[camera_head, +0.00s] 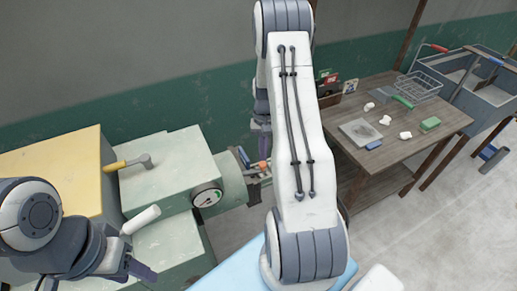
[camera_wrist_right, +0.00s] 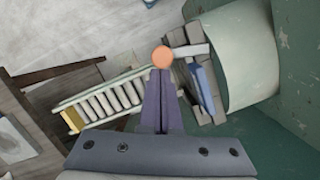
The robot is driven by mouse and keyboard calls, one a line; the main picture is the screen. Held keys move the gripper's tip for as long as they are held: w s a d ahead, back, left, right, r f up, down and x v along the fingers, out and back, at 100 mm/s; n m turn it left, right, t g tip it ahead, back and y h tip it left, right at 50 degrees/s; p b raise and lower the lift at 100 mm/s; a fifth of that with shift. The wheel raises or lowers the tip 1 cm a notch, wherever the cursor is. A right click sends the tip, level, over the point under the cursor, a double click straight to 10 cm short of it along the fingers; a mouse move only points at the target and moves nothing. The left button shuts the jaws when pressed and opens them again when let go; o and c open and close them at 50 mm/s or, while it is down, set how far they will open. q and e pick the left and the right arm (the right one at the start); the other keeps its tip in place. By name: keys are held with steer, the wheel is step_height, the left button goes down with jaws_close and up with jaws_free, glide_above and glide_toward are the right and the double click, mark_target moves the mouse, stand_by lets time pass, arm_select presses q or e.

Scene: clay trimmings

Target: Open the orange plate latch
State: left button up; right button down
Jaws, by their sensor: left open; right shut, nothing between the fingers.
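The orange latch knob (camera_wrist_right: 162,57) shows in the right wrist view on a pale lever (camera_wrist_right: 188,50) beside the round machine barrel (camera_wrist_right: 240,55). It also shows as a small orange spot in the head view (camera_head: 263,166). My right gripper (camera_wrist_right: 160,95) is shut and empty, with its fingertips close below the knob in the picture. I cannot tell whether they touch it. In the head view my right arm hides most of that gripper. My left gripper (camera_head: 136,268) is open at the lower left, in front of the machine, away from the latch.
The pale green machine (camera_head: 165,165) has a gauge (camera_head: 207,197), a yellow-handled lever (camera_head: 125,162) and a white handle (camera_head: 140,219). A slatted rack (camera_wrist_right: 105,103) lies by the barrel. A wooden table (camera_head: 430,135) holds small items, with a cart (camera_head: 480,105) behind.

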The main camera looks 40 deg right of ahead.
steer(key=s+m, duration=0.1)
steer(key=m, duration=0.1)
steer(key=s+m, duration=0.1)
steer(key=shift+s+a+m+t, duration=0.25)
steer(key=shift+a+m+t, duration=0.1)
steer(key=shift+m+t, duration=0.05)
arm_select(q)
steer(key=shift+s+f, duration=0.15)
arm_select(e)
steer(key=s+a+m+t, duration=0.1)
steer(key=s+a+m, duration=0.3)
steer(key=m, duration=0.4)
steer(key=shift+a+t+y, duration=0.35)
steer(key=shift+t+y, duration=0.05)
steer(key=shift+a, duration=0.15)
arm_select(q)
steer(key=shift+s+d+r, duration=0.2)
steer(key=shift+d+r, duration=0.1)
steer(key=shift+d, duration=0.2)
arm_select(e)
steer(key=s+d+r, duration=0.2)
steer(key=d+r, duration=0.4)
steer(key=r, duration=0.4)
steer(key=shift+s+r, duration=0.2)
